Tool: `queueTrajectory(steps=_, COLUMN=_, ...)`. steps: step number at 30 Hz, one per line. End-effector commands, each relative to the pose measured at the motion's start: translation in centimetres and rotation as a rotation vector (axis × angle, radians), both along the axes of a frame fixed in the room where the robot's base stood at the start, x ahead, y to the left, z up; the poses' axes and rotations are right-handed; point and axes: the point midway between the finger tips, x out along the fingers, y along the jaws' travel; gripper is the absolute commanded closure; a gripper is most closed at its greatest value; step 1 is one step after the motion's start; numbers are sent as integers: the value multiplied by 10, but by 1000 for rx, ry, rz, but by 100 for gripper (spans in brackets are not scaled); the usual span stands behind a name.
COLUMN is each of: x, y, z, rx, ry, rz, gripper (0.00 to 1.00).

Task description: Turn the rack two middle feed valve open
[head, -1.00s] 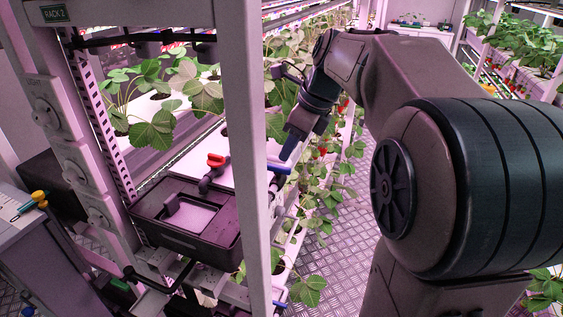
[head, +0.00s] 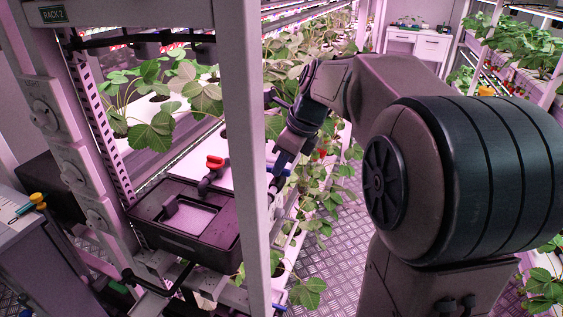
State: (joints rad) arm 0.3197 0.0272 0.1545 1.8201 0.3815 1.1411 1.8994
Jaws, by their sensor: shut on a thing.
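The rack two label (head: 53,14) shows at the top left of the near rack. A blue valve lever (head: 285,171) sits by the rack's front post at middle shelf height, and I take it for the middle feed valve. My gripper (head: 276,183) reaches down to it from the right and is shut on the lever. The fingers and post hide much of the lever, so its exact angle is hard to tell.
A red valve handle (head: 215,162) stands above a black tank (head: 190,215) left of the post. A lower blue lever (head: 279,307) shows below. Strawberry plants hang close to my arm. The metal aisle floor (head: 345,225) is clear.

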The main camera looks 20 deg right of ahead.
Motion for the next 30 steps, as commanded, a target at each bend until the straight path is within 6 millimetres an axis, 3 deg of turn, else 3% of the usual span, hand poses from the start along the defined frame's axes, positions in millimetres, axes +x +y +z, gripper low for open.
queueTrajectory(steps=11, x=1, y=-1, z=3, rx=1, ry=1, rz=106, gripper=100)
queueTrajectory(steps=30, x=7, y=-1, z=5, rx=2, ry=1, rz=680, gripper=100)
